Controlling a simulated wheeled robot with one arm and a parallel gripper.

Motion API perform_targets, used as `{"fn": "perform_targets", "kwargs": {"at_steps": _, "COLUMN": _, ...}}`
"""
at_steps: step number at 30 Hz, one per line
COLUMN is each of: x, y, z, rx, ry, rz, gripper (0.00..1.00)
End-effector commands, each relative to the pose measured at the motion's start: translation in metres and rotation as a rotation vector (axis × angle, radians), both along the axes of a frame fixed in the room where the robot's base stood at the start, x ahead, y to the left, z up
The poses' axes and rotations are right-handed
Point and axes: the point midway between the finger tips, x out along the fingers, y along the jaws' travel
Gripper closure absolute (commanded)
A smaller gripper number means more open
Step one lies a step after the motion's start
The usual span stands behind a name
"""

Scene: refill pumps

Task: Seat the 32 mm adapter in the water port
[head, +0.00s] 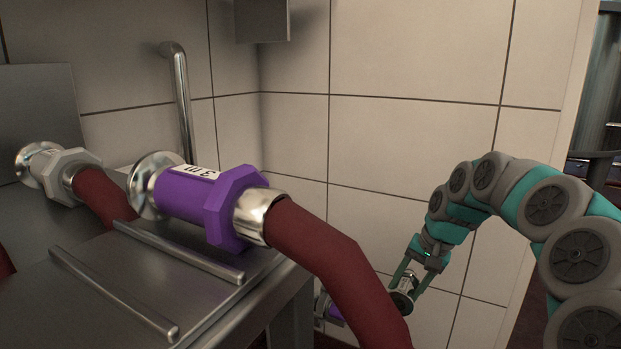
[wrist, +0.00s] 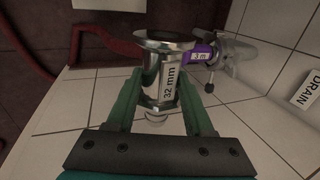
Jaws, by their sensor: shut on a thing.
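My gripper (wrist: 160,82) is shut on a shiny metal adapter (wrist: 153,95) with a white "32 mm" label. The adapter sits between the two green fingers, its wide flange pointing away from my gripper. In the head view my gripper (head: 409,283) holds the adapter (head: 402,299) low at the lower right, in front of the tiled wall. Just beyond the adapter in the wrist view is a purple "3 m" fitting (wrist: 202,54) on a grey pipe body. I cannot tell which opening is the water port; no water label is readable.
A "DRAIN" sign (wrist: 305,89) shows at the wrist view's right.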

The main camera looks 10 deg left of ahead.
Motion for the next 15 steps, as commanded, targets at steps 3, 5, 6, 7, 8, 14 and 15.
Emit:
{"fn": "perform_targets", "kwargs": {"at_steps": 3, "x": -0.006, "y": 0.021, "z": 0.047, "rx": -0.031, "ry": 0.007, "rz": -0.147, "gripper": 1.0}}
{"fn": "perform_targets", "kwargs": {"at_steps": 5, "x": -0.01, "y": 0.032, "z": 0.064, "rx": -0.045, "ry": 0.015, "rz": -0.228, "gripper": 1.0}}
{"fn": "perform_targets", "kwargs": {"at_steps": 6, "x": -0.012, "y": 0.04, "z": 0.076, "rx": -0.054, "ry": 0.019, "rz": -0.282, "gripper": 1.0}}
{"fn": "perform_targets", "kwargs": {"at_steps": 7, "x": -0.013, "y": 0.045, "z": 0.084, "rx": -0.059, "ry": 0.024, "rz": -0.323, "gripper": 1.0}}
{"fn": "perform_targets", "kwargs": {"at_steps": 8, "x": -0.015, "y": 0.051, "z": 0.092, "rx": -0.067, "ry": 0.028, "rz": -0.364, "gripper": 1.0}}
{"fn": "perform_targets", "kwargs": {"at_steps": 14, "x": -0.031, "y": 0.089, "z": 0.142, "rx": -0.104, "ry": 0.068, "rz": -0.645, "gripper": 1.0}}
{"fn": "perform_targets", "kwargs": {"at_steps": 15, "x": -0.035, "y": 0.096, "z": 0.152, "rx": -0.11, "ry": 0.078, "rz": -0.704, "gripper": 1.0}}
